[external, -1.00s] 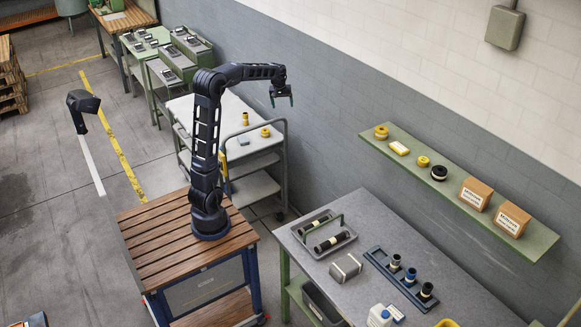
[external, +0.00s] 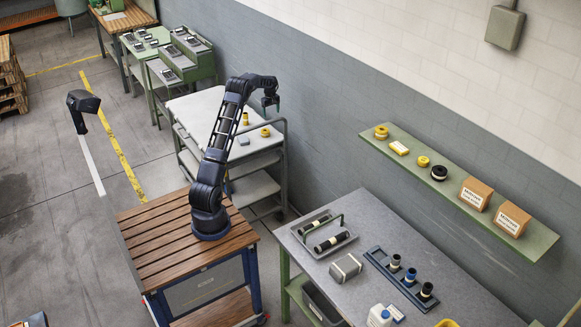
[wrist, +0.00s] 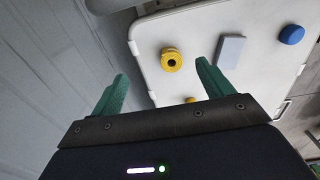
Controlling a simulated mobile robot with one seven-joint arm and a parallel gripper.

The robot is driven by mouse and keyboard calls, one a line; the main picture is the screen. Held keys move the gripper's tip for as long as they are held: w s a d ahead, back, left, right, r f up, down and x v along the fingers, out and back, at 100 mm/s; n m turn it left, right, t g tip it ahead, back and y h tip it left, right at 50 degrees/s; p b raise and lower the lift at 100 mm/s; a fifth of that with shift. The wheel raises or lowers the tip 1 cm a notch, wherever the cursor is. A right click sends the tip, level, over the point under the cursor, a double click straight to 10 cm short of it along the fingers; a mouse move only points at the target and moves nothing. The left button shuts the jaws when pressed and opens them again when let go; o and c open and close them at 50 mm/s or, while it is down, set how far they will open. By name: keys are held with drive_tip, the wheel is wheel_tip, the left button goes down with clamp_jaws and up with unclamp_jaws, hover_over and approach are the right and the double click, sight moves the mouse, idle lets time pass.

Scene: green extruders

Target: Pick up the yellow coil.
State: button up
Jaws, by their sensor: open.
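A yellow coil (external: 265,132) lies on the white top of the trolley. In the wrist view the yellow coil (wrist: 172,59) shows its dark centre hole and appears between and beyond the fingertips. My gripper (external: 271,104) is above the trolley's far right end, apart from the coil. Its green fingers (wrist: 162,72) are spread open with nothing between them. A second, smaller-looking yellow item (wrist: 190,100) is partly hidden by my gripper in the wrist view.
A grey block (wrist: 230,51) and a blue disc (wrist: 291,34) lie on the trolley top (wrist: 148,38). The trolley's rail (external: 284,150) and the grey wall (external: 330,120) are close by. More yellow rings (external: 381,132) sit on the green wall shelf (external: 460,210).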

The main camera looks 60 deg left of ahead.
drive_tip(key=n, duration=0.2)
approach(265, 130)
drive_tip(key=shift+f, duration=0.1)
drive_tip(key=shift+w+f, duration=0.15)
drive_tip(key=shift+f, duration=5.3)
drive_tip(key=shift+a, duration=0.1)
drive_tip(key=c, duration=1.1)
drive_tip(key=shift+r, duration=0.15)
